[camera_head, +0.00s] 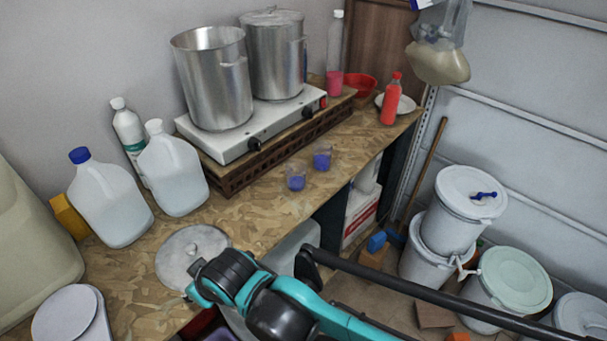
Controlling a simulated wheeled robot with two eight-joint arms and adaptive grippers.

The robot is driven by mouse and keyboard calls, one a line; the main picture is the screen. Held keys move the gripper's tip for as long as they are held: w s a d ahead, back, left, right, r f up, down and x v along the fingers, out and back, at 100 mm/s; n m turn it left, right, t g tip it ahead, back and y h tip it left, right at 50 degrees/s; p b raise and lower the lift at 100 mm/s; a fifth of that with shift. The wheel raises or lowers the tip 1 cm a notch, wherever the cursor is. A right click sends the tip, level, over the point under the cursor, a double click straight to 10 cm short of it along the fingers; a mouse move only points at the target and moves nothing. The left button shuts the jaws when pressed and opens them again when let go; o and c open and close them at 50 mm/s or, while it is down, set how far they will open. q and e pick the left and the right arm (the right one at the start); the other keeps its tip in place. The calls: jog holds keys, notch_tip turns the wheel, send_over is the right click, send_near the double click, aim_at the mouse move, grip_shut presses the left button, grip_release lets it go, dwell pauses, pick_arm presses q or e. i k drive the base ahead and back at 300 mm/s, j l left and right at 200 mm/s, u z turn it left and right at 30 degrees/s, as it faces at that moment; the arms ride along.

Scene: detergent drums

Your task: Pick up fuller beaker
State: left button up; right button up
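Two small clear beakers with blue-purple liquid stand upright on the wooden worktop, in front of the hot plate. The nearer, left beaker (296,178) shows clear glass above its liquid. The farther, right beaker (322,158) seems filled higher, though both are small in the picture. They stand close together but apart. A teal and black arm of mine crosses the lower middle, over the worktop's front edge and short of the beakers. Nothing is touching the beakers.
A hot plate (255,125) with two steel pots stands behind the beakers. A red bottle (391,100) stands far right. The worktop around the beakers is clear. White buckets (466,205) stand beyond.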

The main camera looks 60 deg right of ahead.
aim_at(321, 150)
jog(key=z, duration=1.9)
